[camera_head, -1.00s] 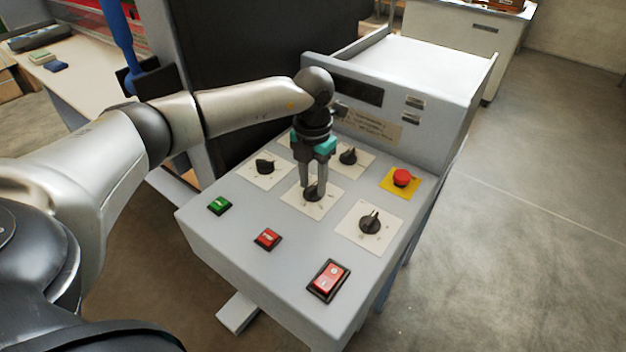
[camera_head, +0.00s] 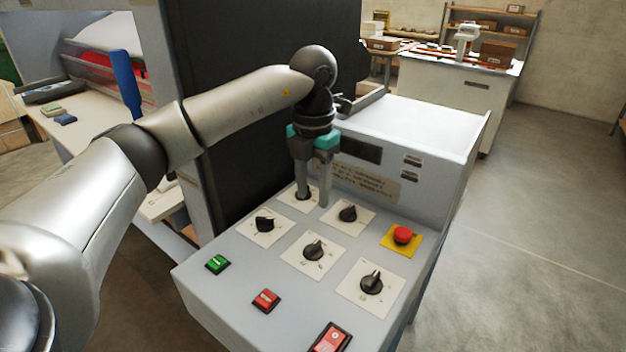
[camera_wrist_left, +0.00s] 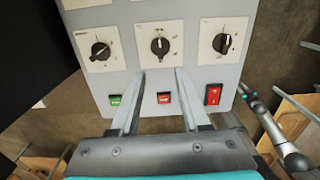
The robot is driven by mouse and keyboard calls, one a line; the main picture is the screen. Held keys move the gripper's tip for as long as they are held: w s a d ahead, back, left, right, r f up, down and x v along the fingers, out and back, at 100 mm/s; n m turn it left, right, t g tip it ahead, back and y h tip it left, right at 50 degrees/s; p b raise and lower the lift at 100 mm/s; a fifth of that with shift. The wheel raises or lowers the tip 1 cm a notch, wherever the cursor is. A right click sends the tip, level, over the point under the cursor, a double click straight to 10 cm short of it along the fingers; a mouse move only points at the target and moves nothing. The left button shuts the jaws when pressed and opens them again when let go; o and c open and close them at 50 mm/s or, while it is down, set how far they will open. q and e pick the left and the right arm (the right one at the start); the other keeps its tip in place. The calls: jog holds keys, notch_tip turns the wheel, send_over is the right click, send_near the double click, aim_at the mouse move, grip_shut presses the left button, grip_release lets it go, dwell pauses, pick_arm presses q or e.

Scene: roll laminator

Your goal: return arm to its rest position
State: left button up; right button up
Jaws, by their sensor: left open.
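My left gripper (camera_head: 312,203) is open and empty, pointing down above the back part of the grey control panel (camera_head: 225,285). In the head view its fingers partly cover the rearmost knob plate. The middle black knob (camera_head: 313,249) stands clear of the fingers. In the left wrist view the two fingertips (camera_wrist_left: 160,74) show apart with nothing between them, and the middle knob (camera_wrist_left: 160,46) lies beyond them. My left arm reaches in from the left. My right gripper is not in view.
The panel also carries more black knobs (camera_head: 371,283), a green button (camera_head: 218,264), a red button (camera_head: 265,300), a red rocker switch (camera_head: 331,340) and a red emergency stop (camera_head: 403,235). A raised housing (camera_head: 430,125) stands behind. Open floor (camera_head: 530,240) lies to the right.

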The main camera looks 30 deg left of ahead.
pick_arm(q)
notch_tip(320, 180, up, 2)
jog(key=shift+r, duration=0.1)
dwell(0.5)
